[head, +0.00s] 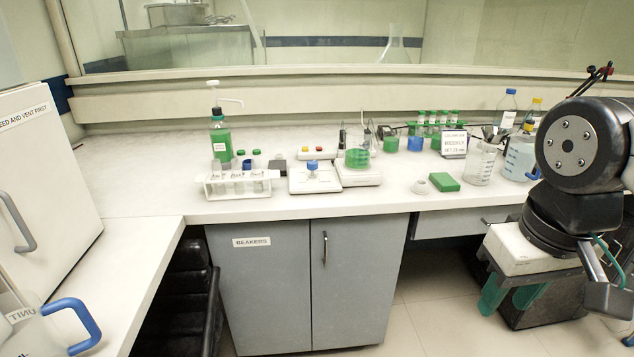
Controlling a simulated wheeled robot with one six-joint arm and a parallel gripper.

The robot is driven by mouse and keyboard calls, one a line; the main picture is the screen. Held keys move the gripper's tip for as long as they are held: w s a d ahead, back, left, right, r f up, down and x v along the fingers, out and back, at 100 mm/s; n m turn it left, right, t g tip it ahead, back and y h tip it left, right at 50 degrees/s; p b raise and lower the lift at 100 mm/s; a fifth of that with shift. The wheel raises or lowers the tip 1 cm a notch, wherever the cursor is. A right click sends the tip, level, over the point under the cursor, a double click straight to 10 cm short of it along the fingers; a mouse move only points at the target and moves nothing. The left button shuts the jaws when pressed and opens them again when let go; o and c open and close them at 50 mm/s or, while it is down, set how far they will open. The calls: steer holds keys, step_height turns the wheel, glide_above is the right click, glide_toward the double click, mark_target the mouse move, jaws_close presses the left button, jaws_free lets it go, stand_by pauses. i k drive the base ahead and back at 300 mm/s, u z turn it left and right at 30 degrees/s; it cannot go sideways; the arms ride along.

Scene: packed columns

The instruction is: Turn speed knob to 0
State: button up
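A white stirrer-like plate device (359,177) stands on the bench with a beaker of green liquid (357,158) on it. A second low white device (314,183) stands to its left, with a small blue piece (312,167) on top. A speed knob and its setting are too small to make out on either. My gripper (507,307) hangs at the lower right, in front of the bench and below its top, far from both devices. Its two green fingers are apart with nothing seen between them.
A white tube rack (237,190) and a green pump bottle (221,139) stand left of the devices. A green block (443,182), a clear beaker (481,163) and a blue-handled jug (519,158) stand to the right.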

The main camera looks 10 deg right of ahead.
mark_target(312, 165)
steer(key=k, duration=0.65)
steer(key=u, duration=0.7)
steer(key=i, duration=1.45)
steer(key=z, duration=0.75)
steer(key=i, duration=0.5)
steer(key=u, duration=0.05)
